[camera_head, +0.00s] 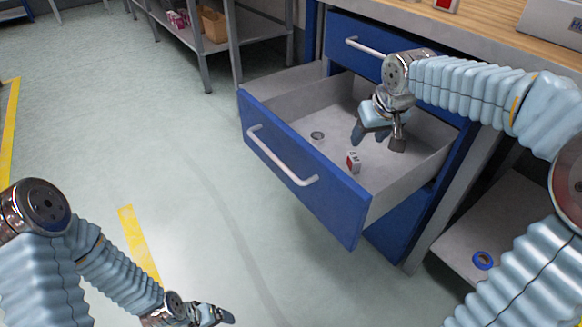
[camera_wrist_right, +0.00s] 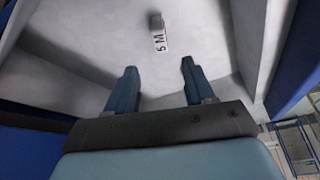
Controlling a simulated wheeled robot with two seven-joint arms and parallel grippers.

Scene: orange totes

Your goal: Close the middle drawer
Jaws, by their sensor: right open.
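The middle drawer (camera_head: 305,170) is pulled well out of the workbench. It has a blue front, a white bar handle (camera_head: 281,155) and a pale grey inside. My right gripper (camera_head: 376,136) is over the open drawer, behind its front panel and apart from the handle. In the right wrist view its two fingers (camera_wrist_right: 156,88) are spread with nothing between them, facing the drawer's inside. My left gripper (camera_head: 215,315) is low at the bottom edge of the head view, over the floor and away from the drawer. Its finger opening cannot be made out.
A small box marked "5 M" (camera_head: 353,162) and a round metal item (camera_head: 317,135) lie in the drawer. Another blue drawer above has a white handle (camera_head: 365,47). A blue ring (camera_head: 483,260) lies on a lower shelf at right. The floor before the drawer is clear.

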